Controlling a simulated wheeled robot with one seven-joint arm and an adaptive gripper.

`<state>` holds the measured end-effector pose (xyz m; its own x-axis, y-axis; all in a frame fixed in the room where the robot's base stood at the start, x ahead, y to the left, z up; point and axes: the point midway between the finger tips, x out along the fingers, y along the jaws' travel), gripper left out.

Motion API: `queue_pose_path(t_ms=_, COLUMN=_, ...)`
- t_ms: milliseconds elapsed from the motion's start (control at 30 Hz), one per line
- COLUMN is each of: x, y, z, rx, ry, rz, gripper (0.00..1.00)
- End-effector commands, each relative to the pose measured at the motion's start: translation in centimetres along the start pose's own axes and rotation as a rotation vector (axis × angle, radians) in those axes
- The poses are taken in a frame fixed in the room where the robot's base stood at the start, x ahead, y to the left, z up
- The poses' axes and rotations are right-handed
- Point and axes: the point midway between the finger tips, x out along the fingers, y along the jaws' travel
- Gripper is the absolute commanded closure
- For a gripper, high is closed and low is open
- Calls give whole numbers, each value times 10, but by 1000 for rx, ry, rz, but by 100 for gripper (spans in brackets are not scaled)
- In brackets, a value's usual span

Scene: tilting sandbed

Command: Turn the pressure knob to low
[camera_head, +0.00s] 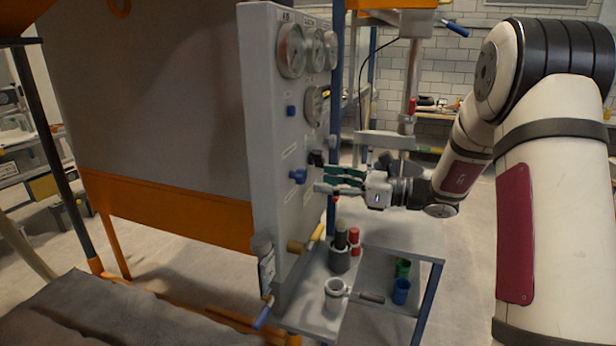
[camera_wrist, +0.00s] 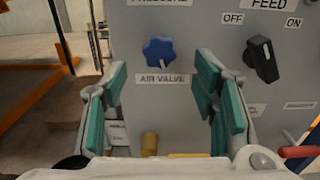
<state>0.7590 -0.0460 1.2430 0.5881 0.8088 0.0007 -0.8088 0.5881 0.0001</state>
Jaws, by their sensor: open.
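The grey control panel (camera_head: 268,215) stands upright in front of me. In the wrist view a blue lobed knob (camera_wrist: 159,52) sits above an "AIR VALVE" label (camera_wrist: 161,79). A cut-off "PRESSURE" label (camera_wrist: 160,3) is above it. In the head view this knob (camera_head: 298,176) is midway up the panel; a smaller blue knob (camera_head: 291,110) is higher, its label unreadable. I cannot tell for sure which knob is pressure. My gripper (camera_head: 325,178) is open and empty, its teal-padded fingers (camera_wrist: 160,82) pointing at the panel, either side of the AIR VALVE knob in view, apparently short of it.
A black FEED knob (camera_wrist: 262,59) with OFF and ON marks is right of the fingers. Gauges (camera_head: 291,50) are at the panel's top. Yellow handles (camera_head: 305,243) stick out below. A small table (camera_head: 398,250) with a mug (camera_head: 335,294) and cups stands below my gripper.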

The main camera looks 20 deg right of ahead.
Motion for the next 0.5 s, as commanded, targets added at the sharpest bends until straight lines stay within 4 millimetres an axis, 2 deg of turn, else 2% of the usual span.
queue_pose_path(t_ms=200, x=36, y=1, z=1, rx=0, ry=0, rz=3, gripper=46)
queue_pose_path(t_ms=333, x=49, y=1, z=0, rx=0, ry=1, rz=2, gripper=46)
queue_pose_path(t_ms=500, x=55, y=0, z=0, rx=-1, ry=0, rz=1, gripper=46)
